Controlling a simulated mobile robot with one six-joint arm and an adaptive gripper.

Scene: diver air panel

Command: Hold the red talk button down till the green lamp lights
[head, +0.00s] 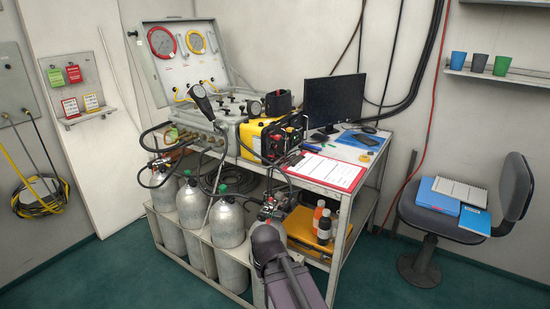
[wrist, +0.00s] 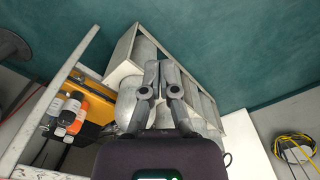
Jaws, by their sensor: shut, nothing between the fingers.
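A yellow communications box (head: 252,136) stands on the upper shelf of the bench in the head view. Its dark front has several small knobs and some red and green spots. I cannot tell which is the red talk button or the green lamp, or whether a lamp is lit. My gripper (head: 267,207) is in front of the bench, below the shelf's front edge and apart from the box. In the wrist view my gripper (wrist: 159,66) is shut and empty, its fingers together above the gas cylinders (wrist: 133,110). The box is not visible in the wrist view.
A red clipboard (head: 327,171) lies at the shelf's front edge, right of the box. A handset (head: 202,101) stands up on a gooseneck to the left. Hoses hang before the cylinders (head: 229,222). Bottles (head: 324,227) stand on the lower shelf. A chair (head: 440,211) is at right.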

